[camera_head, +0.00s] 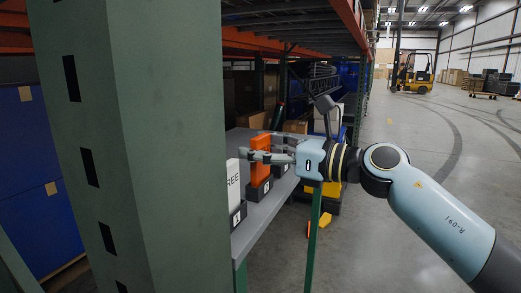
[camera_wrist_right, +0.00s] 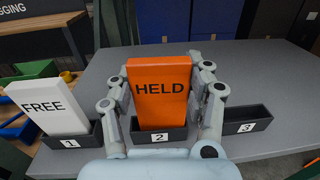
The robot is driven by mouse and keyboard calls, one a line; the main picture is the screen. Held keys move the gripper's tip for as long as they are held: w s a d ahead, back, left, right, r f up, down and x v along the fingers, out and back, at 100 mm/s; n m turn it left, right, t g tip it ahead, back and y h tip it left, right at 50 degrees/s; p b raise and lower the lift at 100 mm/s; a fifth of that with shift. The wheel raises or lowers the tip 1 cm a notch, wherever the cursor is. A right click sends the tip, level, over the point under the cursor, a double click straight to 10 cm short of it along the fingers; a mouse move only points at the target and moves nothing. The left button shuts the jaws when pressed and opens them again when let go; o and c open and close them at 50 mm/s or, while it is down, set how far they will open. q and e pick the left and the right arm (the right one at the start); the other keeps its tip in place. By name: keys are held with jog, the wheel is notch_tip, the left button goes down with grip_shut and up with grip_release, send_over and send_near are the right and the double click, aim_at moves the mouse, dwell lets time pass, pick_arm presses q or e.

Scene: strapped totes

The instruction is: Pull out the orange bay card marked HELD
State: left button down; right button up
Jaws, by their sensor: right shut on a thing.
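The orange card marked HELD (camera_wrist_right: 160,88) stands upright in the dark holder numbered 2 (camera_wrist_right: 159,138). My right gripper (camera_wrist_right: 160,85) is shut on the card, with a finger on each of its sides. The card's foot is hidden by the front wall of the holder. In the head view the orange card (camera_head: 261,158) stands on the grey shelf, with my right gripper (camera_head: 268,156) reaching it from the right. My left gripper is in neither view.
A white card marked FREE (camera_wrist_right: 47,107) stands in holder 1 (camera_wrist_right: 69,142) on the left. Holder 3 (camera_wrist_right: 247,121) on the right is empty. A green rack post (camera_head: 135,150) fills the near left of the head view. The shelf (camera_wrist_right: 270,88) is clear behind the holders.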

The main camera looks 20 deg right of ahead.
aim_at(260, 136)
jog(key=shift+r+p, duration=1.65)
jog(key=shift+r, duration=0.35)
jog(key=b+v, duration=0.4)
jog(key=v, duration=0.6)
jog(key=shift+f, duration=0.1)
